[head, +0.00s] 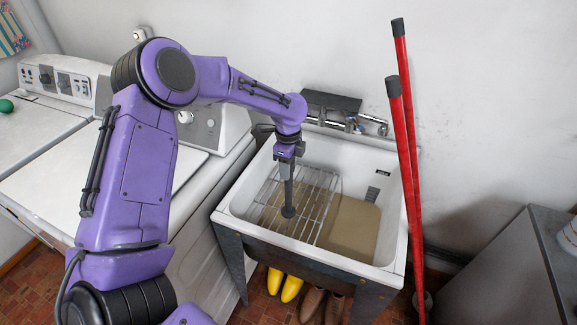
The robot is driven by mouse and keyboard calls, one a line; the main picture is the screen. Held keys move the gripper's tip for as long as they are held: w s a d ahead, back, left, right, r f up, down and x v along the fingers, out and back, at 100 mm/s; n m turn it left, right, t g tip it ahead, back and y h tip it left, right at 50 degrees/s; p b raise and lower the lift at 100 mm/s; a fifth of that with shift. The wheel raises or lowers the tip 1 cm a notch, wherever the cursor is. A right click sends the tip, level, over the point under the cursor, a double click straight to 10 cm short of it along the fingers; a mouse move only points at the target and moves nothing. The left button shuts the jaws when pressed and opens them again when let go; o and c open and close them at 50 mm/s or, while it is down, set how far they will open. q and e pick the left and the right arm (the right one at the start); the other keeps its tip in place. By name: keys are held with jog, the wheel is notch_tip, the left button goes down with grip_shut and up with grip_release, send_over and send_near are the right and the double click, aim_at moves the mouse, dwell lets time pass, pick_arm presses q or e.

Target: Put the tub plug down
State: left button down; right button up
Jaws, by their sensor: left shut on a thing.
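My left gripper (288,195) reaches down from above over the left half of the white utility tub (228,222). It is shut on the tub plug (288,211), a small dark round piece at its lower end. The plug is over the wire rack (318,200) that lies across the left part of the tub. I cannot tell whether the plug touches the rack. The fingers are narrow and dark, so their detail is hard to see. My right gripper is not in view.
Murky brown water (350,228) shows in the tub's right part. A faucet (340,122) is at the back. Two red-handled poles (407,150) lean at the tub's right. A white washer (195,185) stands left. Yellow boots (290,288) and brown shoes (313,303) are below.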

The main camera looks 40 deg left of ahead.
pick_arm(q)
jog(key=c, duration=0.7)
grip_release()
